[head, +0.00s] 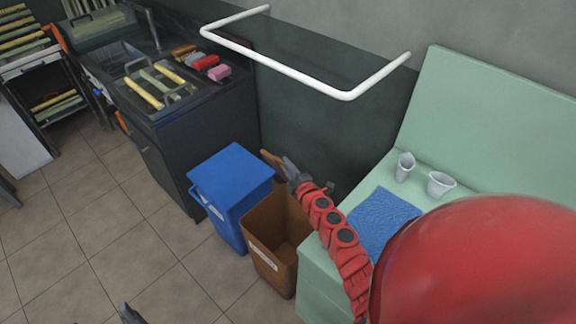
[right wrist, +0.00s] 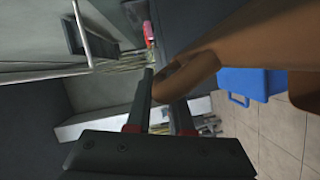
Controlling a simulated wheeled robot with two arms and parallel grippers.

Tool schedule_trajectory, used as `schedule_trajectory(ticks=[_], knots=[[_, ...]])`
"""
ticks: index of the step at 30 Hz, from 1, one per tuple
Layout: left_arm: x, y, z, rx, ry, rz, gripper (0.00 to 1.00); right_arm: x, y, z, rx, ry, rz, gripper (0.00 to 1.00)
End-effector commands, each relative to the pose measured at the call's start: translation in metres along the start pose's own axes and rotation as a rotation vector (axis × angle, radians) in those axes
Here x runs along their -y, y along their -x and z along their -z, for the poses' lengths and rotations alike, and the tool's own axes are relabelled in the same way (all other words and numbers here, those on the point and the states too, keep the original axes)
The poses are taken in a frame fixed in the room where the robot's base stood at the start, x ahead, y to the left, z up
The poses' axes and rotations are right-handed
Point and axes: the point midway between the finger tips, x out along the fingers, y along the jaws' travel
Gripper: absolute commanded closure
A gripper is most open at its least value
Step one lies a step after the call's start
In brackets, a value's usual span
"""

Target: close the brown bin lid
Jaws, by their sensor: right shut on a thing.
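The brown bin (head: 267,262) stands on the floor with its top open and its inside showing. A brown edge of its raised lid (head: 270,159) shows behind the bin in the head view. My right gripper (head: 286,168) reaches over the back of the bin and is shut on the lid. In the right wrist view the brown lid (right wrist: 235,42) fills the upper right, and its rounded, looped end lies at the fingers of the gripper (right wrist: 163,102). Most of the lid is hidden in the head view. Only a dark tip of my left gripper (head: 130,313) shows at the bottom edge.
A blue bin (head: 231,180) with its lid down stands left of the brown bin. A pale green bench (head: 315,275) with a blue cloth (head: 382,222) and two white cups is close on the right. A dark counter (head: 205,125) stands behind on the left. Tiled floor in front is clear.

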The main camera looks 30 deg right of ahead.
Motion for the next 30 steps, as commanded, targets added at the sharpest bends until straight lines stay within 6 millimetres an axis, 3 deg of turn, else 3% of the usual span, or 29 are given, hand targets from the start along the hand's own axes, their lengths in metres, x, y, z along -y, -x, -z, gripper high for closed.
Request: schedule_trajectory(ticks=[2,3,8,20,25,30], knots=[[0.000,0.000,0.000,0.000,0.000,0.000,0.20,0.001,0.000,-0.001,0.001,-0.001,0.001,1.00],[0.000,0.000,0.000,0.000,0.000,0.000,0.20,0.001,0.000,-0.001,0.001,-0.001,0.001,0.77],[0.000,0.000,0.000,0.000,0.000,0.000,0.20,0.001,0.000,0.000,0.000,-0.001,0.001,0.50],[0.000,0.000,0.000,0.000,0.000,0.000,0.20,0.000,0.006,-0.001,0.000,0.001,-0.001,0.50],[0.000,0.001,0.000,0.000,0.000,0.000,0.20,0.002,0.030,0.001,-0.004,0.002,0.004,0.50],[0.000,0.006,-0.001,0.000,0.000,0.000,0.20,0.004,0.067,-0.001,-0.002,0.003,0.004,0.50]])
